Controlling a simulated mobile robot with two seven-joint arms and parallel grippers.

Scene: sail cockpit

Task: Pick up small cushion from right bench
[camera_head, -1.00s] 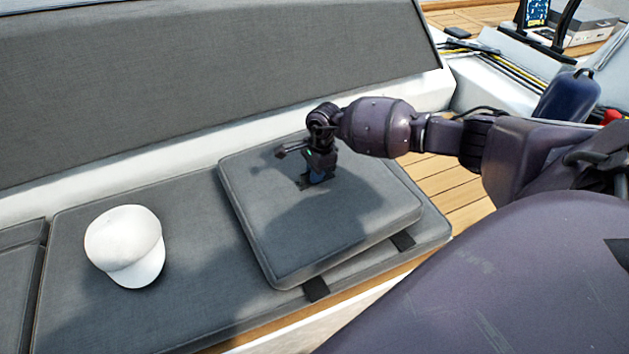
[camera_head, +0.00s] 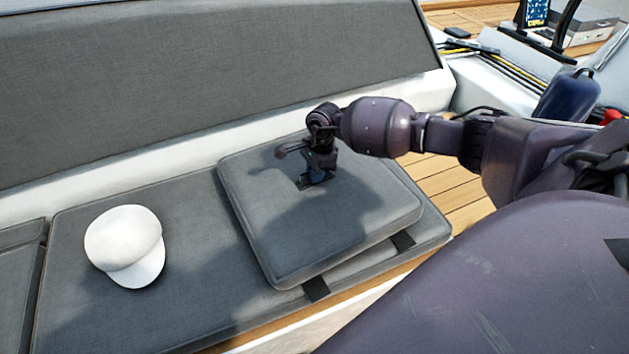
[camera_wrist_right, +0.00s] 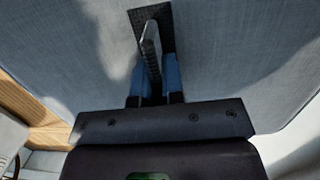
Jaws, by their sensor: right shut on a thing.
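The small grey cushion (camera_head: 330,225) lies on the long bench cushion (camera_head: 190,215), at its right end in the head view. My right gripper (camera_head: 312,183) points down at the cushion's upper face. In the right wrist view the blue fingers (camera_wrist_right: 155,75) are shut on a dark strap or handle (camera_wrist_right: 150,40) on the cushion (camera_wrist_right: 230,50). The strap stands up between the fingers. The cushion appears to rest on the bench, with no clear gap under it. My left gripper is not in view.
A white cap (camera_head: 125,245) sits on the bench left of the cushion. A grey backrest (camera_head: 200,80) rises behind the bench. Dark straps (camera_head: 316,289) show at the front edge. A blue bag-like object (camera_head: 567,95) and a red item stand at the right. Wooden floor (camera_head: 450,185) shows right of the bench.

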